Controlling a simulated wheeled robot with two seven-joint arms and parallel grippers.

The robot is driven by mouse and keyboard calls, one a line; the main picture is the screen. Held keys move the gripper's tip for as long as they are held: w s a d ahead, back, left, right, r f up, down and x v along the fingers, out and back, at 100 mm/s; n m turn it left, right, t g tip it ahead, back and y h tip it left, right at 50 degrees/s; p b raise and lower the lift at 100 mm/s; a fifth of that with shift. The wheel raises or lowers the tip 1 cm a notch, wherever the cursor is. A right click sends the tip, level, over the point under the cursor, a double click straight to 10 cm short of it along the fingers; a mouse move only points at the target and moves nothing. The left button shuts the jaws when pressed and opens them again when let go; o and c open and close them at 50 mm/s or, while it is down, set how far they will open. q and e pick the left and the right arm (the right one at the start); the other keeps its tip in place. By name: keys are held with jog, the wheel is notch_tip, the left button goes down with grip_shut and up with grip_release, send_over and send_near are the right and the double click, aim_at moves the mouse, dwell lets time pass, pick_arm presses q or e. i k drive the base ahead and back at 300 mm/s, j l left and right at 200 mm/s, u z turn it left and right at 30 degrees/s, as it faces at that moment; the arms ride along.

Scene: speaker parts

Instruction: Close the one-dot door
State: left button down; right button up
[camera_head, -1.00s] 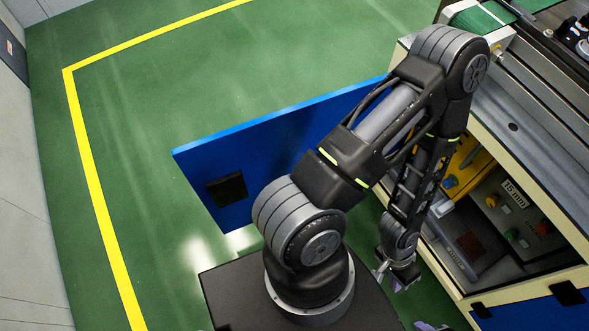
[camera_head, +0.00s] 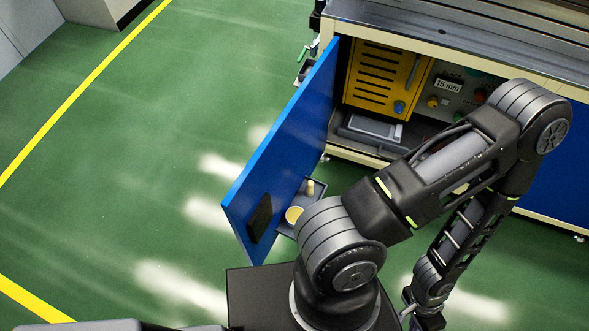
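A blue cabinet door (camera_head: 285,160) stands wide open, sticking out from the cabinet front toward me. A black handle (camera_head: 260,219) sits on its visible face near the free edge. I see no dot marks on it. My one visible arm, which I take as my right, reaches over to the right of the door and bends down. Its gripper (camera_head: 425,314) is at the bottom edge, apart from the door and partly cut off, so its fingers are unclear. My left gripper is not in view.
The open cabinet holds a yellow slatted unit (camera_head: 378,80), a control panel (camera_head: 450,92) with a "15 mm" display, and a grey device (camera_head: 372,130). A dark tray (camera_head: 313,190) with small parts shows behind the door. Green floor (camera_head: 130,150) lies clear at left.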

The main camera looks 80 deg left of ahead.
aim_at(274, 179)
jog(key=k+j+z, duration=0.2)
jog(key=k+z, duration=0.25)
jog(key=k+j+z, duration=0.1)
jog(key=k+z, duration=0.65)
jog(key=z, duration=0.15)
jog(key=k+l+z, duration=0.2)
jog(key=k+z, duration=0.4)
jog(key=k+u, duration=0.1)
jog(key=u, duration=2.9)
